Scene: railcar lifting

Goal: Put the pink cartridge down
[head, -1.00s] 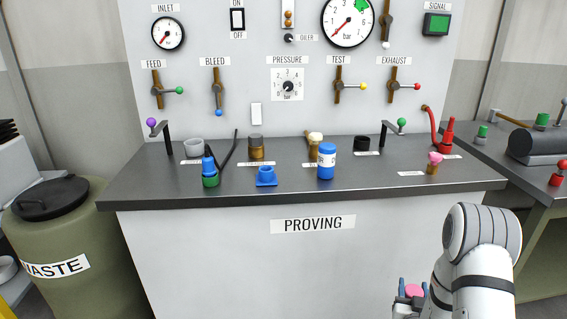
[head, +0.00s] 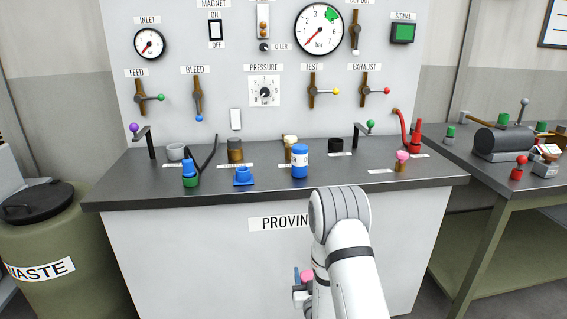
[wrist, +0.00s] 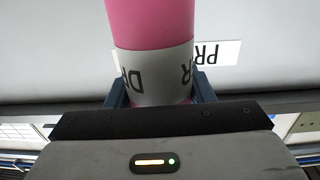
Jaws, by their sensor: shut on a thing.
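The pink cartridge (wrist: 150,25) fills the middle of the wrist view, with a white printed label band around it. My gripper (wrist: 155,92) is shut on it, one blue finger on each side. In the head view the pink top of the cartridge (head: 307,276) shows beside my gripper (head: 301,284), low in front of the bench's white front panel and below the worktop. My arm hides part of the gripper and most of the cartridge there.
The dark proving worktop (head: 270,190) carries a blue jar (head: 300,162), a blue funnel-like piece (head: 243,177), a blue-and-green bottle (head: 190,174) and a small pink-topped piece (head: 401,160). A waste drum (head: 45,240) stands left; a green-framed bench (head: 510,190) stands right.

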